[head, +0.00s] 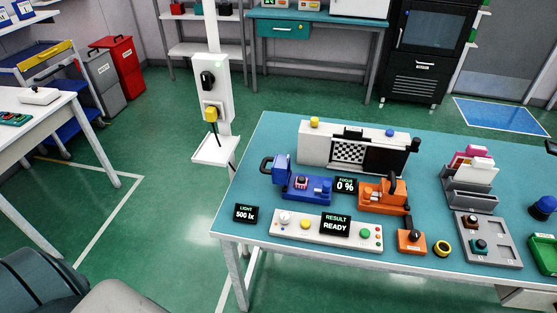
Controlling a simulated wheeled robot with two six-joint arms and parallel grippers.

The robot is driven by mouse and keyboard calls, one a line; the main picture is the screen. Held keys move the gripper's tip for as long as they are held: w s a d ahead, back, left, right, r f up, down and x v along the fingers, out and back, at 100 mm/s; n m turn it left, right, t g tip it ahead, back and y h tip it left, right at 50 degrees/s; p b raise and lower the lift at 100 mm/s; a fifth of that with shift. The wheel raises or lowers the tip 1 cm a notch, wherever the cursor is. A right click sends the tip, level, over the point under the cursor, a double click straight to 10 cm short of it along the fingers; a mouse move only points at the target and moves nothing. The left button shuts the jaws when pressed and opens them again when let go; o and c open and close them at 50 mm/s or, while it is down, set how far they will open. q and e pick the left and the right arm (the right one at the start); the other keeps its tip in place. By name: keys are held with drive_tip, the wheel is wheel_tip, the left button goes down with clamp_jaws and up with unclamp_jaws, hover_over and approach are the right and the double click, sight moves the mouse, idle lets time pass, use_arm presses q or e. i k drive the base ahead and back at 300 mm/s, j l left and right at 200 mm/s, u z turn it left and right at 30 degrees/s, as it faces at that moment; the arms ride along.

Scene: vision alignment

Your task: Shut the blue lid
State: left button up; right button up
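The blue lid (281,169) stands raised at the left end of a blue fixture (314,195) on the teal table. A black handle (266,164) sticks out from the lid's left side. A small chip-like part (300,182) sits in the fixture, uncovered. Neither of my grippers is in view.
Behind the fixture stands a white unit with a checkered panel (348,152). An orange fixture (383,197) is to the right, with a "FOCUS 0 %" display (346,186) between. A control panel with a "RESULT READY" display (335,225) lies in front.

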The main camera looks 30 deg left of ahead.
sight(280, 171)
drive_tip(key=k+j, duration=0.1)
drive_tip(key=j, duration=0.75)
drive_tip(key=k+j, duration=0.15)
drive_tip(key=j, duration=0.7)
drive_tip(key=k, duration=0.05)
